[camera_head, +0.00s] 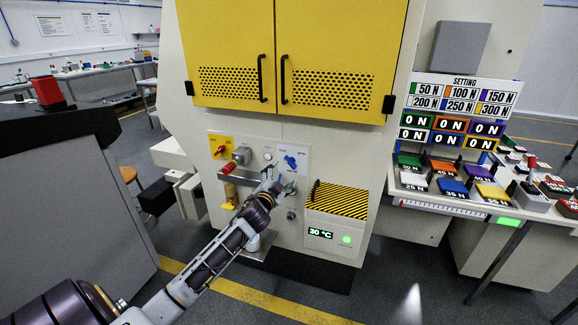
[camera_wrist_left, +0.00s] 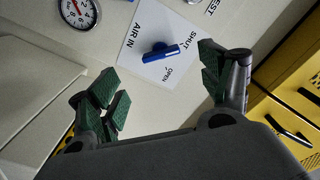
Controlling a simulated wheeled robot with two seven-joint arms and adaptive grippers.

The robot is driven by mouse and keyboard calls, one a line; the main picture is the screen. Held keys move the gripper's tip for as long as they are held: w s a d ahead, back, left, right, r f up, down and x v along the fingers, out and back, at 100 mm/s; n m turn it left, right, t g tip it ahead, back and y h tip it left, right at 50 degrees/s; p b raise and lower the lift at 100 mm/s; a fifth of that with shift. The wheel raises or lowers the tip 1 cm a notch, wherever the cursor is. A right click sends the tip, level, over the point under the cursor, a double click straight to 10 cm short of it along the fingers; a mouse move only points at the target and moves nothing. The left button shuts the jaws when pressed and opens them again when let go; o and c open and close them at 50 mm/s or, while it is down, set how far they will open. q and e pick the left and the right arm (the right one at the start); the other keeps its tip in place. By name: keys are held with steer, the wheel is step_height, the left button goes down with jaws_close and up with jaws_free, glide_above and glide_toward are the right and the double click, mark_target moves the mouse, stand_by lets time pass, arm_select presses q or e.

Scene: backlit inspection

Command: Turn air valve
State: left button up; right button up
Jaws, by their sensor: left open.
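The air valve is a blue lever (camera_wrist_left: 163,52) on a white plate (camera_wrist_left: 135,63) marked AIR IN, SHUT and OPEN. In the left wrist view the lever's blue end lies close to the word SHUT. In the head view the blue lever (camera_head: 291,162) is on the machine's front panel, just above my left gripper (camera_head: 277,186). In the left wrist view my left gripper (camera_wrist_left: 160,82) has its green-padded fingers spread wide, one on each side of the plate. It is empty and apart from the lever. My right gripper is not in view.
A round gauge (camera_wrist_left: 77,10) is beside the plate. A yellow panel (camera_head: 221,148) with a red knob is left of the valve. A yellow-and-black striped ledge (camera_head: 338,200) juts out at lower right. Yellow cabinet doors (camera_head: 330,50) with black handles are above.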

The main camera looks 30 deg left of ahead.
mark_target(289, 164)
arm_select(q)
steer(key=shift+b+x, duration=0.55)
steer(key=shift+x, duration=4.1)
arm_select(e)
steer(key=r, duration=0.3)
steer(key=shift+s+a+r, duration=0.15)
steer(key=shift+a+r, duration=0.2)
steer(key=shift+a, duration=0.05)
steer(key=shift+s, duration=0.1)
arm_select(q)
steer(key=c, duration=1)
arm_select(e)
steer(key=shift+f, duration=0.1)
